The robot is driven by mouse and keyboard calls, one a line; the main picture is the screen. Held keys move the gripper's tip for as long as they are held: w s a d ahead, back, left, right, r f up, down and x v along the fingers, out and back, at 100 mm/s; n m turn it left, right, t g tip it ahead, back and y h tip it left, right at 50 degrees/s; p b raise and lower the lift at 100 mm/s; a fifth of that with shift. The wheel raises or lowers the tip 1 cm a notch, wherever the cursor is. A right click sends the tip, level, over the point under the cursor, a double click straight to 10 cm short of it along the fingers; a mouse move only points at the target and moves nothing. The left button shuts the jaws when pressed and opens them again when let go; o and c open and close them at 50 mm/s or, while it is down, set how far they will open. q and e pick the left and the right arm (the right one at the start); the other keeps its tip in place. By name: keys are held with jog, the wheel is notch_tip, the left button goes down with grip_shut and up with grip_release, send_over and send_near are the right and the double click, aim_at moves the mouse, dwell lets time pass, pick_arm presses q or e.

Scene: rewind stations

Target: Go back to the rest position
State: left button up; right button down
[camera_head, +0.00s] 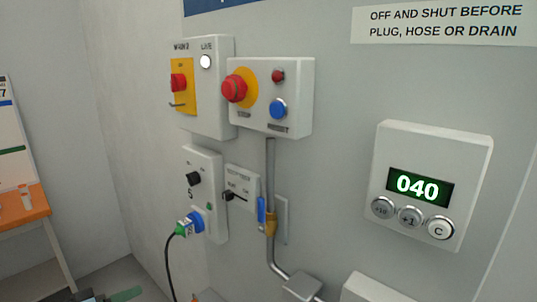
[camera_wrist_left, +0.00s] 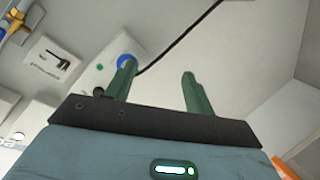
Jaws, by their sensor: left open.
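My left gripper (camera_head: 122,295) shows only in part at the bottom left edge of the head view, low and left of the wall panel. In the left wrist view its two green fingers (camera_wrist_left: 157,80) stand apart with nothing between them. One finger overlaps the blue socket (camera_wrist_left: 126,61) in that picture; I cannot tell the gap in depth. My right gripper is in neither view.
A wall panel carries a red emergency button (camera_head: 234,88), a yellow-backed switch (camera_head: 181,83) and a counter reading 040 (camera_head: 418,187). A plug (camera_head: 188,225) sits at the socket box, its black cable (camera_head: 168,262) hanging down. An orange table (camera_head: 22,206) stands at left.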

pick_arm(q)
jog(key=s+d+f+g+y+p, duration=0.1)
jog(key=s+d+f+y, duration=0.15)
jog(key=s+f, duration=0.65)
jog(key=s+d+f+g+y+p, duration=0.1)
jog(key=s+d+f, duration=0.3)
jog(key=s+f, duration=0.5)
jog(key=s+d+f+m+y, duration=0.1)
jog(key=s+d+f, duration=0.1)
jog(key=s, duration=0.7)
jog(key=s+d+f+m+g+y+p, duration=0.1)
jog(key=s+d, duration=0.3)
jog(key=s, duration=0.6)
jog(key=shift+f+m, duration=0.6)
jog(key=shift+f, duration=0.25)
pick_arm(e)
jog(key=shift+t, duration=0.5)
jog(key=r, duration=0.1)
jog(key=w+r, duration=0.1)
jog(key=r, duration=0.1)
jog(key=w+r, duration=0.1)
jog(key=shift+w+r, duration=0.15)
